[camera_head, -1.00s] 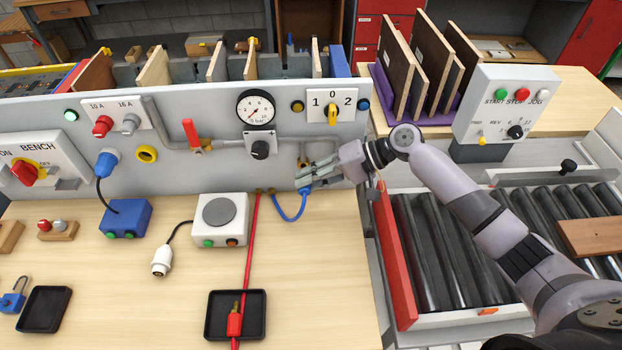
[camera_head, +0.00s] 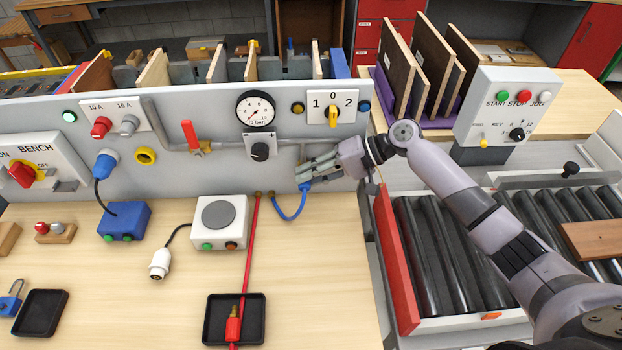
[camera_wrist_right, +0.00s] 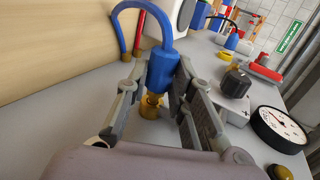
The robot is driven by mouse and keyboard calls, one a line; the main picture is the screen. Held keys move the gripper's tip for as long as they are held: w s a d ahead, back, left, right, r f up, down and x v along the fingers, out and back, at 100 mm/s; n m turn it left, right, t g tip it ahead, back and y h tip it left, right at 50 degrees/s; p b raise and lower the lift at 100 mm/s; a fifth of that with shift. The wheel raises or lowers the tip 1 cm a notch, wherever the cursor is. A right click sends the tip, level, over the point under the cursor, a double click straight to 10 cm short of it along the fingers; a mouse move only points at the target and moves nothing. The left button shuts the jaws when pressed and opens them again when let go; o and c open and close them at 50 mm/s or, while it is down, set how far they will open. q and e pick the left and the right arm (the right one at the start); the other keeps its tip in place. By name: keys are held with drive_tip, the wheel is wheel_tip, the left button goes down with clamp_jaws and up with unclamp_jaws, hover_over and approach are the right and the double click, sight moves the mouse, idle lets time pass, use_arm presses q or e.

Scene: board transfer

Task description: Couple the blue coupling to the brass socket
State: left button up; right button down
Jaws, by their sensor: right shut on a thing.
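My right gripper (camera_head: 312,170) is at the lower right of the grey panel, shut on the blue coupling (camera_wrist_right: 162,72). In the right wrist view, the coupling lies between the two fingers (camera_wrist_right: 160,95), with its blue hose looping back from it. A brass part (camera_wrist_right: 151,107) shows directly at the coupling's end, close to the panel. I cannot tell whether this is the brass socket, the coupling's own tip or both, nor whether they are joined. In the head view the fingers hide most of this spot. My left gripper is not in view.
A red hose (camera_head: 251,245) runs down to a red coupling (camera_head: 233,325) in a black tray (camera_head: 210,312). The pressure gauge (camera_head: 256,110), black knob (camera_head: 260,151) and red-handled valve (camera_head: 190,134) are left of the gripper. A roller conveyor (camera_head: 440,250) lies right of the bench.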

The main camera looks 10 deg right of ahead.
drive_tip(key=shift+w, duration=0.35)
drive_tip(key=c, duration=1.3)
unclamp_jaws()
drive_tip(key=shift+d+r, duration=0.1)
drive_tip(key=shift+w, duration=0.1)
drive_tip(key=shift+v, duration=5.95)
drive_tip(key=shift+c, duration=0.5)
